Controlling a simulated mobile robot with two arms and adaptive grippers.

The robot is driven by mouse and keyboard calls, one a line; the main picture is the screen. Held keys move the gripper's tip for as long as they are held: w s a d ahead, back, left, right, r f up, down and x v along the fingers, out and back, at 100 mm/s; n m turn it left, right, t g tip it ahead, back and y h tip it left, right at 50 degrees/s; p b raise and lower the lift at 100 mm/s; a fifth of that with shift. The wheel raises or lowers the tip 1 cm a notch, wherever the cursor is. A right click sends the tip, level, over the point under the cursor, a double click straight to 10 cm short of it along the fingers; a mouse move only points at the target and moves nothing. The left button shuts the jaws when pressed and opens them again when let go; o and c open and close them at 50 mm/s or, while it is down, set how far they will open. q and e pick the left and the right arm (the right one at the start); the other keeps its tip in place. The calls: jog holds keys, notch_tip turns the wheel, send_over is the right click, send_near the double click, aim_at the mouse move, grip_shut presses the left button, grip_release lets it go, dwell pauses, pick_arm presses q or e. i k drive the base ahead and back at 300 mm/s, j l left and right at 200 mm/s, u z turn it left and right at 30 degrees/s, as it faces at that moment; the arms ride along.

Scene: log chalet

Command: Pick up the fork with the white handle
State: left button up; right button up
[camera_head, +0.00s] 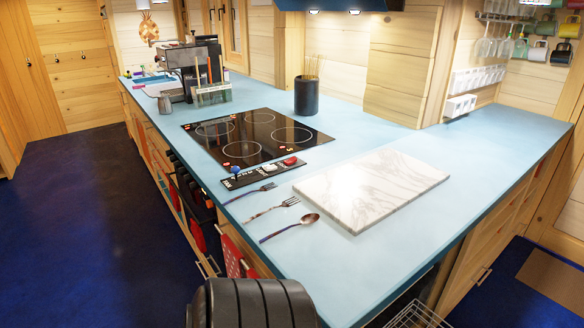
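Two forks and a spoon lie in a row on the blue countertop (330,262), left of a marble board. The middle fork (272,208) has a handle that looks pale with dark patches; its tines point right, towards the board. The other fork (250,193), nearer the cooktop, has a dark bluish handle. The spoon (290,228) has a dark handle and lies nearest the front. The cutlery pieces lie apart from each other. Neither of my grippers is in view.
The white marble board (372,187) lies right of the cutlery. Behind are a black cooktop (259,136) and a strip of small items (278,170). A dark utensil pot (306,96) and a coffee machine (188,66) stand further back. The front counter is clear.

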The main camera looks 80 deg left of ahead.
aim_at(283, 204)
jog(key=u, duration=2.5)
jog(key=k+j+z, duration=0.1)
jog(key=z, duration=1.65)
jog(key=u, duration=1.65)
jog(key=i+z, duration=0.15)
jog(key=i, duration=0.1)
